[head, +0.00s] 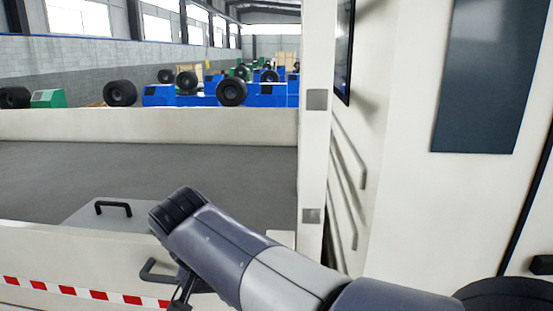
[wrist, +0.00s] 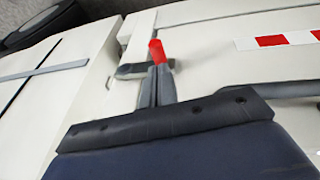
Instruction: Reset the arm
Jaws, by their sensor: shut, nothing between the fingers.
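My arm (head: 250,262) reaches from the lower right to the lower middle of the head view, with its wrist end at the left. My gripper (wrist: 157,52) shows in the wrist view as grey fingers with red tips, shut together and empty. In the head view only a dark part of it (head: 183,292) shows below the wrist, near the bottom edge. In the wrist view it lies in front of white panels, close to a grey handle (wrist: 132,71); I cannot tell whether they touch.
A white machine cabinet (head: 400,200) with a dark window (head: 490,75) stands close on the right. A low white wall with a red-and-white stripe (head: 70,290) and a lid with a black handle (head: 113,208) is at lower left. Blue machines (head: 270,97) stand far behind.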

